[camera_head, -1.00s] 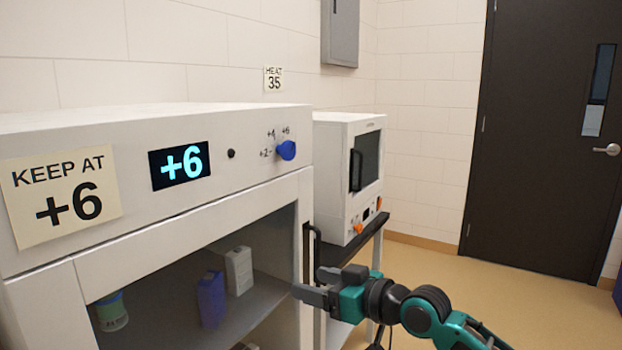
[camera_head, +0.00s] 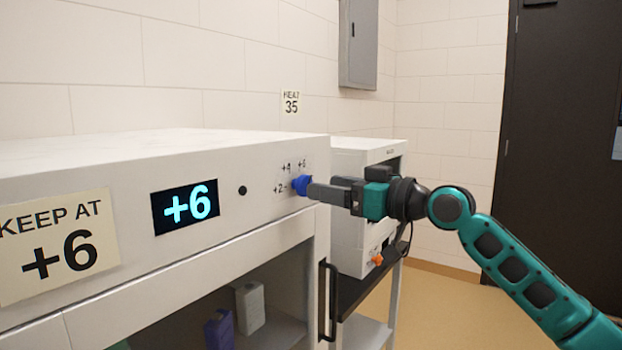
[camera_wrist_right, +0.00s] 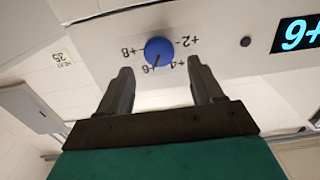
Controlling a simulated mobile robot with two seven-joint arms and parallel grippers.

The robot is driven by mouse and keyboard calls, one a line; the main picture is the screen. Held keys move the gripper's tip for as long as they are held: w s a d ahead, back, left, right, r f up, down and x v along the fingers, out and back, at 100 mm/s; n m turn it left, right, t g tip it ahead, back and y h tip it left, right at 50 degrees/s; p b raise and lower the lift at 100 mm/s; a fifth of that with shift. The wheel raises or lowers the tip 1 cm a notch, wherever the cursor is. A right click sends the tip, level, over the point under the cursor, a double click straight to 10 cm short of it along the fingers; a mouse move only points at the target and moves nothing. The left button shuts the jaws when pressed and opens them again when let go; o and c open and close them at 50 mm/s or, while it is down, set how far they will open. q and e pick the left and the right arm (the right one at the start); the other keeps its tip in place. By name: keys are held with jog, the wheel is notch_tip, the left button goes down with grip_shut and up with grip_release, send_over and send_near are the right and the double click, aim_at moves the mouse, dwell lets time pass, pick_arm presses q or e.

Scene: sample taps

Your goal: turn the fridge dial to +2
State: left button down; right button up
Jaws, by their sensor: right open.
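The blue fridge dial (camera_head: 301,185) sits at the right end of the white fridge's front panel; it also shows in the right wrist view (camera_wrist_right: 158,50). Marks +2, +4, +6 and +8 surround it, and its dark pointer line points at +6. The display (camera_head: 185,207) reads +6. My right gripper (camera_head: 314,190) is level with the dial, its fingertips close in front of it. In the wrist view the open fingers (camera_wrist_right: 158,68) stand apart with the dial between and just beyond their tips; I cannot tell whether they touch. My left gripper is not in view.
A paper note (camera_head: 58,246) reading KEEP AT +6 is on the panel's left. A small black knob (camera_head: 242,190) sits beside the display. A white oven-like unit (camera_head: 350,225) stands right behind my gripper. The open fridge shelf below holds a blue carton (camera_head: 218,330) and a white carton (camera_head: 250,306).

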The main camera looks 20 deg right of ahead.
aim_at(301, 185)
jog(key=x, duration=0.5)
jog(key=shift+p, duration=0.3)
jog(key=c, duration=1)
